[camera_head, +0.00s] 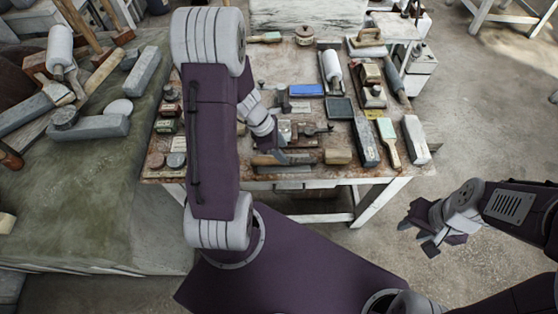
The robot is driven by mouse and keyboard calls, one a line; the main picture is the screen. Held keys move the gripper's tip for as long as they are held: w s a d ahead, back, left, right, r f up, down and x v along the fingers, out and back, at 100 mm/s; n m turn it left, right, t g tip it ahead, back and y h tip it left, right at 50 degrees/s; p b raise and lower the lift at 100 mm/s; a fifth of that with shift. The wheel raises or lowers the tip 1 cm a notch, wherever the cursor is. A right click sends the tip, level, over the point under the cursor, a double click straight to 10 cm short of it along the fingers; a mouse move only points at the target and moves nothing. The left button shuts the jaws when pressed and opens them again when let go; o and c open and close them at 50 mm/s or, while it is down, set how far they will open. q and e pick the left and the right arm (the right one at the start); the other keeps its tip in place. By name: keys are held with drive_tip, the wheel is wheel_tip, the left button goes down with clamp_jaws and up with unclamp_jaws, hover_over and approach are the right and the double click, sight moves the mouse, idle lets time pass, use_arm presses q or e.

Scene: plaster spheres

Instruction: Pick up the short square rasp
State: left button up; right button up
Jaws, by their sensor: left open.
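A slim tool with a brown end (264,160) lies near the front edge of the worktable, partly hidden by my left gripper. It may be the short square rasp, but it is too small to be sure. My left gripper (277,149) is open and points down just over this tool. I cannot tell whether it touches the tool, and nothing shows held in it. My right gripper (420,232) is off the table at the lower right, with its fingers apart and empty.
The worktable (160,141) is crowded. A dark block (366,142), a yellow-handled brush (388,142), a pale block (415,140), a blue block (306,90) and a white roller (332,72) lie around. A green-covered bench (90,200) stands left.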

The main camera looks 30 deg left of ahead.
use_arm(q)
drive_tip(key=x, duration=0.1)
drive_tip(key=b+x, duration=0.1)
drive_tip(key=x, duration=0.1)
drive_tip(key=b+x, duration=0.1)
drive_tip(key=shift+s+d+f, duration=0.1)
drive_tip(key=shift+s+f, duration=0.1)
drive_tip(key=shift+s, duration=0.1)
drive_tip(key=shift+w+f, duration=0.3)
drive_tip(key=shift+f, duration=0.05)
drive_tip(key=shift+s+d+r, duration=0.1)
drive_tip(key=shift+s+r, duration=0.05)
drive_tip(key=c, duration=0.7)
clamp_jaws()
drive_tip(key=r, duration=0.1)
drive_tip(key=r+p, duration=0.1)
drive_tip(key=r, duration=0.1)
drive_tip(key=r+p, duration=0.1)
drive_tip(key=shift+d+r, duration=0.3)
drive_tip(key=shift+r, duration=0.1)
drive_tip(key=d+r+p, duration=0.2)
drive_tip(key=d+r, duration=0.4)
drive_tip(key=d, duration=0.5)
drive_tip(key=shift+w+p, duration=0.35)
drive_tip(key=shift+w, duration=0.05)
